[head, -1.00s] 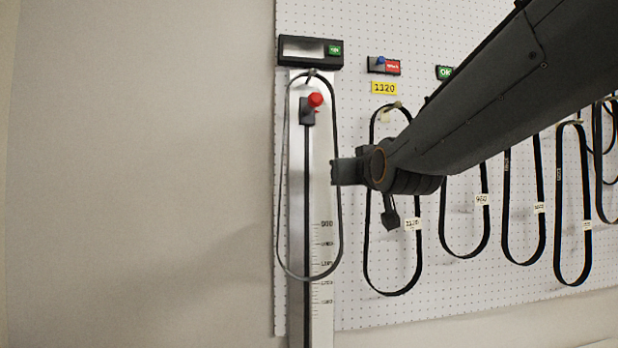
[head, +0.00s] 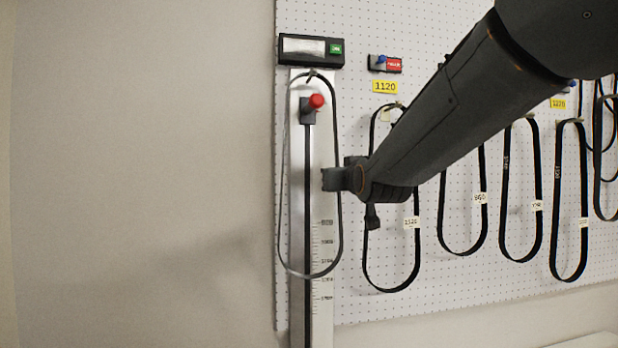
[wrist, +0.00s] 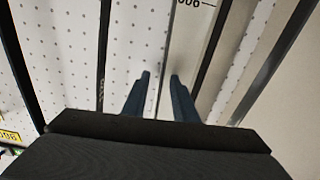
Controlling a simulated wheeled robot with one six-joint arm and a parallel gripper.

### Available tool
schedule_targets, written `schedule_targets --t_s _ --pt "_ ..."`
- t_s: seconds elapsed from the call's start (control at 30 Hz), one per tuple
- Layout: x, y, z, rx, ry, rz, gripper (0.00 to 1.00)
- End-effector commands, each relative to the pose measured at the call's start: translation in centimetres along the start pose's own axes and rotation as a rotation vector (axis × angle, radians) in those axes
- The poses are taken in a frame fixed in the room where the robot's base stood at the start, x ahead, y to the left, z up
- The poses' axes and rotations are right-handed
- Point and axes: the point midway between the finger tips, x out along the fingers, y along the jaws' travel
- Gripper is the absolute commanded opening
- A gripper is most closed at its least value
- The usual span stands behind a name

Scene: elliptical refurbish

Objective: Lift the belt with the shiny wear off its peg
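A belt (head: 281,240) hangs from a peg (head: 310,73) in front of the white gauge strip. Its left side and bottom look lighter and greyer than the black belts; I cannot tell if this is shiny wear. My gripper (head: 325,179) is beside this belt's right strand, in front of the gauge, well below the peg. Contact is hard to judge.
A black belt tagged 1120 (head: 393,290) hangs just right of the gauge, partly behind my arm. Several tagged belts (head: 521,261) hang farther right on the pegboard (head: 450,290). A red knob (head: 316,101) and display box (head: 311,50) sit on the gauge. The left wall is bare.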

Motion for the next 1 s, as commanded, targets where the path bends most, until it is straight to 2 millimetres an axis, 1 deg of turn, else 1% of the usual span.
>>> schedule_targets --t_s 0.03,0.13,0.17,0.5,0.63,0.77,0.9,1.0 --pt "0.0 0.0 0.0 0.000 0.000 0.000 0.19" --pt "0.0 0.0 0.0 0.000 0.000 0.000 0.02" --pt "0.0 0.0 0.0 0.000 0.000 0.000 0.00" --pt "0.0 0.0 -0.1 0.000 0.000 0.000 0.00" --pt "-0.1 0.1 -0.5 0.000 0.001 0.001 0.00" --pt "-0.2 0.5 -1.5 0.000 0.001 0.006 0.00" --pt "-0.2 0.6 -3.2 0.000 0.001 0.005 0.00" --pt "-0.2 0.5 -4.1 0.000 0.001 0.004 0.00"
